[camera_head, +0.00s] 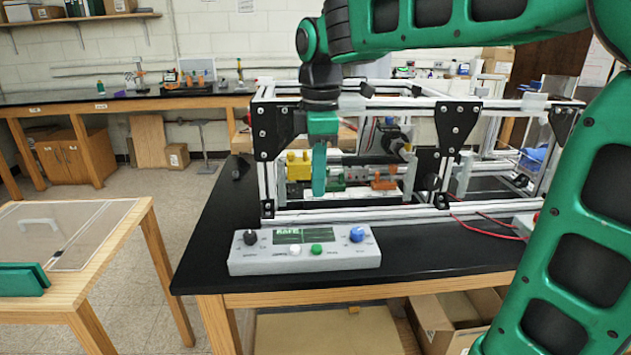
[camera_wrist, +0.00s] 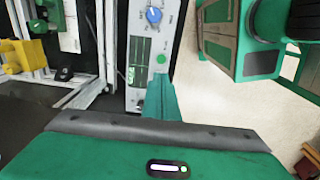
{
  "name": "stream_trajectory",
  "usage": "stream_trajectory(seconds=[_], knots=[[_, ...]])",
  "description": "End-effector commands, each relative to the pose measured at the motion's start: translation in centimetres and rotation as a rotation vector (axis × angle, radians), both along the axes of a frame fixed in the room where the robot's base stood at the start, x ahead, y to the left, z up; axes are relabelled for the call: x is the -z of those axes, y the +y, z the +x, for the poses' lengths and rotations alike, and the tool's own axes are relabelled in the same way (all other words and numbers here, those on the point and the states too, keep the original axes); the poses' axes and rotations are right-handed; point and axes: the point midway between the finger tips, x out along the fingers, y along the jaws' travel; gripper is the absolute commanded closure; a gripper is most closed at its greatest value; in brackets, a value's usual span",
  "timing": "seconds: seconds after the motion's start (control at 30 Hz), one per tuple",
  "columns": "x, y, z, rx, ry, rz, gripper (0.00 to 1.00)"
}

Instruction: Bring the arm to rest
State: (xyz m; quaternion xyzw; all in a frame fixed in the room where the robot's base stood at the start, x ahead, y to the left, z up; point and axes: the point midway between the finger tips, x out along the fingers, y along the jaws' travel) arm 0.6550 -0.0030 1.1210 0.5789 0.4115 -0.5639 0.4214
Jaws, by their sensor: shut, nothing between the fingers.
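My green arm reaches in from the right in the head view and bends down at the wrist. My gripper (camera_head: 319,190) points down in front of the extrusion frame (camera_head: 340,216), at its left part. The fingers are together with nothing between them. In the wrist view my gripper (camera_wrist: 160,85) shows as green fingers over the edge of the control box. The grey control box (camera_head: 305,258) lies on the black table in front of the frame, with knobs, buttons and a small screen. It also shows in the wrist view (camera_wrist: 134,98).
The black table (camera_head: 420,258) holds the frame, with a yellow part (camera_head: 298,166) and an orange part (camera_head: 383,180) inside it. Red wires run at the right. A wooden side table (camera_head: 110,240) stands at the left, with open floor between. A cardboard box (camera_head: 450,318) is below.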

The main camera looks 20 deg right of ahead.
Motion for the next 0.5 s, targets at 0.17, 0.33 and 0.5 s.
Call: stream_trajectory(seconds=[0.17, 0.33, 0.5], knots=[[0.0, 0.0, 0.0, 0.0, 0.0, 0.0, 1.0], [0.4, -1.1, -0.6, 0.065, 0.0, -0.001, 1.0], [3.0, -6.6, -4.9, 0.459, 0.002, -0.003, 1.0]])
